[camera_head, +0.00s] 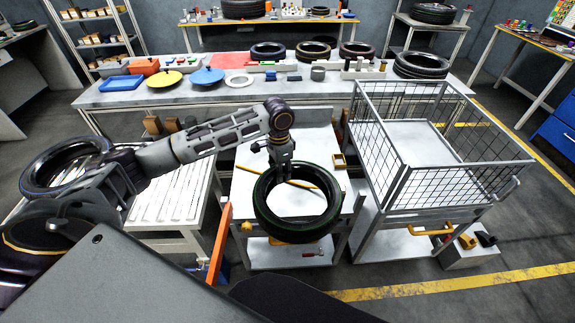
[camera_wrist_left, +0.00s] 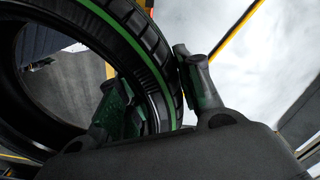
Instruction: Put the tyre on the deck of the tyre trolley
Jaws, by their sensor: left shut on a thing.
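The black tyre with a green stripe (camera_head: 262,209) is over the white deck (camera_head: 243,187) of the middle trolley in the head view. It lies roughly flat, and I cannot tell whether it touches the deck. My left gripper (camera_head: 281,166) is shut on the far side of its ring. In the left wrist view the tyre (camera_wrist_left: 150,62) passes between the two fingers of my left gripper (camera_wrist_left: 160,95), one inside the ring and one outside. The tyre hides much of the deck's front part. My right gripper is not in view.
A wire-mesh cage cart (camera_head: 400,185) stands close on the right. A slatted conveyor (camera_head: 180,195) is on the left, with another tyre (camera_head: 30,180) at the far left. An orange bar (camera_head: 219,245) rises near the deck's left front. A long bench (camera_head: 200,97) stands behind.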

